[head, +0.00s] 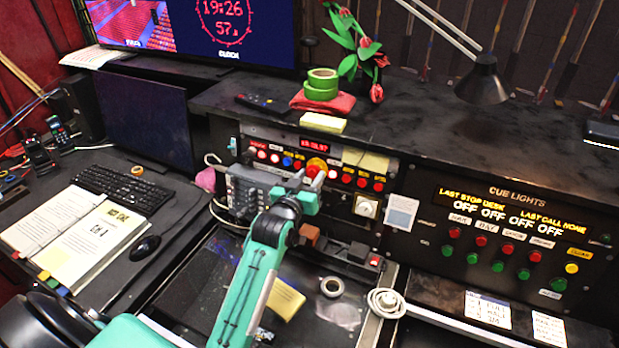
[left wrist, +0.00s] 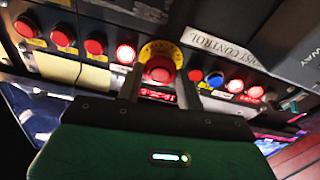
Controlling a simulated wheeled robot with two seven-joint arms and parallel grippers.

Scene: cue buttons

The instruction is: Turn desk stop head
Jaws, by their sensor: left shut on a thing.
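The desk stop head is a red mushroom button (left wrist: 159,70) on a yellow collar (left wrist: 163,49). In the head view the yellow collar (head: 317,163) shows on the desk's upright button panel, with the red head partly covered by my gripper. My left gripper (head: 311,178) reaches the panel from below, and its fingers are shut on the stop head. In the left wrist view one finger of my left gripper (left wrist: 161,80) stands on each side of the red head. My right gripper is not in view.
A grey phone-like unit (head: 248,190) stands left of the gripper. A cue lights panel (head: 505,235) is at right. Green tape rolls (head: 321,84) lie on the shelf above. A keyboard (head: 124,189) is at left.

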